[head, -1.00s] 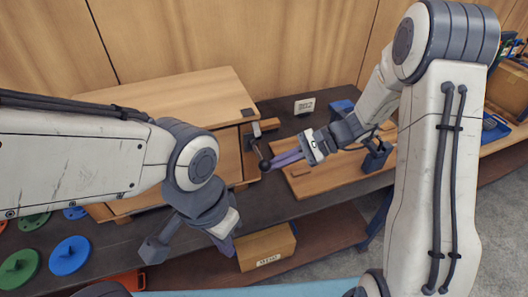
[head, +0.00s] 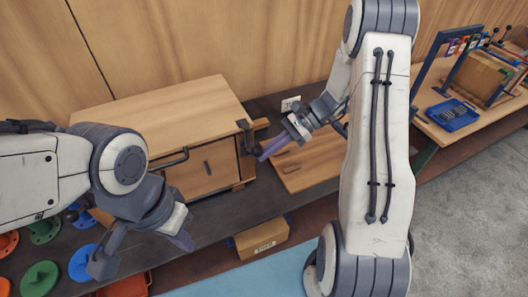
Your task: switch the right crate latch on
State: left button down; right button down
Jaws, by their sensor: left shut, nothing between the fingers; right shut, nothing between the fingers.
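A large wooden box (head: 150,105), which looks like the crate, stands on the dark bench at left centre. A dark latch (head: 244,136) with a wooden piece beside it is at its right front corner. My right gripper (head: 263,156) has its purple fingers shut and empty, close beside the latch's lower part; I cannot tell if they touch it. The latch's lever is small and partly hidden, so its position is unclear. My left gripper (head: 184,240) is shut and empty, low in front of the box and away from the latch.
A wooden board (head: 305,168) lies right of the latch, partly behind my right arm. A small labelled box (head: 262,239) is on the lower shelf. Green (head: 40,278) and blue flanged discs lie at lower left. A blue tray (head: 453,115) and another wooden box (head: 478,76) stand at right.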

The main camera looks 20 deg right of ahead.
dwell(0.6)
notch_tip(320, 180, down, 4)
jog(key=b, duration=0.3)
jog(key=b+v, duration=0.2)
jog(key=v, duration=0.8)
jog(key=shift+w+d+r+b, duration=0.15)
jog(key=shift+w+d+b, duration=0.15)
jog(key=shift+d+b, duration=0.05)
